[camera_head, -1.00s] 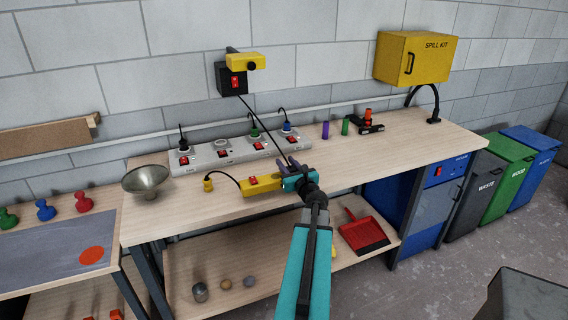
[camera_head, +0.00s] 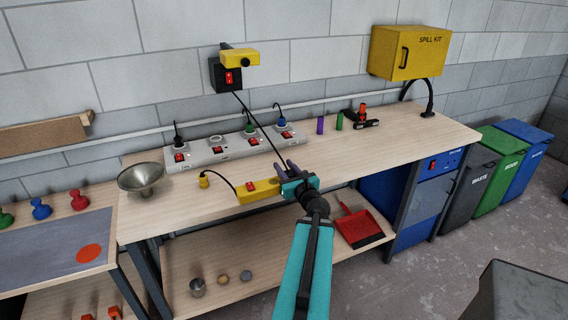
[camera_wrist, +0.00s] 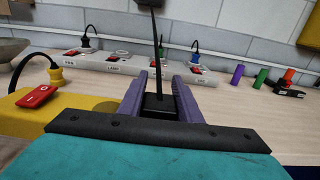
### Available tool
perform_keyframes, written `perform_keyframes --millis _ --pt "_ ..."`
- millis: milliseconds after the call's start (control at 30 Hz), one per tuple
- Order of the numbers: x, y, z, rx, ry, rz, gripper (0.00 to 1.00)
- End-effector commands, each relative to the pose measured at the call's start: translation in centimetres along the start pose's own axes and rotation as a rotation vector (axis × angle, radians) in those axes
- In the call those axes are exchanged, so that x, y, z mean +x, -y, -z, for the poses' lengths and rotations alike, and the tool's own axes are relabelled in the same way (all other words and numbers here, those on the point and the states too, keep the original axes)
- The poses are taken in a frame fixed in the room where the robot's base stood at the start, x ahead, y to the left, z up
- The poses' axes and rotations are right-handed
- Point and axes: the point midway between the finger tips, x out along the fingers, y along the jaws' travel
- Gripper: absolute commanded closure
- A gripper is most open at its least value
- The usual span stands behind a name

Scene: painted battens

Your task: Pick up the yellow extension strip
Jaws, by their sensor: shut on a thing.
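The yellow extension strip (camera_head: 259,191) has a red rocker switch and sits at the front of the bench, just left of my gripper (camera_head: 288,167). It fills the left of the wrist view (camera_wrist: 85,110), close beside the left finger. Between my purple fingers in the wrist view is a black plug (camera_wrist: 159,104), with a black cord rising from it. My gripper is shut on this plug. Whether the plug sits in the strip's right end is hidden by the fingers. A short black cord joins the strip to a yellow plug (camera_head: 203,181) on its left.
The black cord runs up to a black wall box (camera_head: 224,76) with a red switch. A long grey socket strip (camera_head: 235,149) with several plugs lies behind. A metal bowl (camera_head: 141,178) stands left. The bench's right front is clear.

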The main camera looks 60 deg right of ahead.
Motion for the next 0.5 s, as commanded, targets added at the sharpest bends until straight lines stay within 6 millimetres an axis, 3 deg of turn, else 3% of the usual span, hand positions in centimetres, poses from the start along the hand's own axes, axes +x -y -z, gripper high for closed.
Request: perform_keyframes --millis 500 --pt "-1.4 -0.3 -0.6 0.003 0.000 0.001 1.00"
